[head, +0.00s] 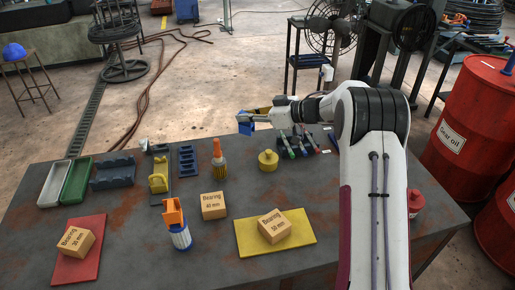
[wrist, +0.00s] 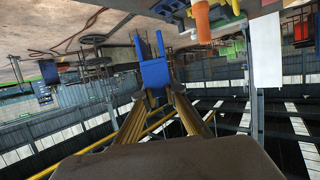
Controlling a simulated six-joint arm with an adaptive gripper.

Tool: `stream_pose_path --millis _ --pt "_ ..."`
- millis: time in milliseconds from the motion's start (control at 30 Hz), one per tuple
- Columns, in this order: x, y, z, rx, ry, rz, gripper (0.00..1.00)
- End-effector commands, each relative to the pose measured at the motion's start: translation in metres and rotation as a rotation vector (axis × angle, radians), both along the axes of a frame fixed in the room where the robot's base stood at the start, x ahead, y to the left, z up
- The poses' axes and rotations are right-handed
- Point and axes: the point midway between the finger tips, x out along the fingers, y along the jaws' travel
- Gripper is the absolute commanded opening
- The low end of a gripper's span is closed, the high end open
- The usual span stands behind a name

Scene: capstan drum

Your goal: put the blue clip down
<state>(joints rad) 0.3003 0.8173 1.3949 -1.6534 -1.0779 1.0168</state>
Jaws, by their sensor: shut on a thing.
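The blue clip (wrist: 153,72) is between the two yellow fingertips of my gripper (wrist: 158,95) in the wrist view, with its two prongs pointing away from the gripper. In the head view the blue clip (head: 245,124) shows small at the left end of my gripper (head: 258,114). My gripper is shut on it and is held out sideways above the far part of the grey table (head: 120,230). The gripper's far side is hidden in the head view.
Below and around stand an orange-topped bottle (head: 219,168), a yellow weight (head: 268,160), several pens (head: 295,143) and a dark blue slotted rack (head: 187,161). Boxes sit on a red mat (head: 80,272) and a yellow mat (head: 300,250). Bare table lies at front left.

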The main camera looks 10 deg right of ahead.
Motion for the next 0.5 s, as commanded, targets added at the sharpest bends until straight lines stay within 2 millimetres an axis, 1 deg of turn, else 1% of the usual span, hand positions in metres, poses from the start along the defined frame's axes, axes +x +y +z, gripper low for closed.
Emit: stream_pose_path --millis 33,200,500 --pt "0.009 0.0 0.004 0.0 -0.002 -0.037 0.0" --pt "0.036 -0.007 0.013 0.001 -0.001 -0.171 0.0" --pt "0.073 -0.026 0.016 0.002 0.001 -0.404 0.0"
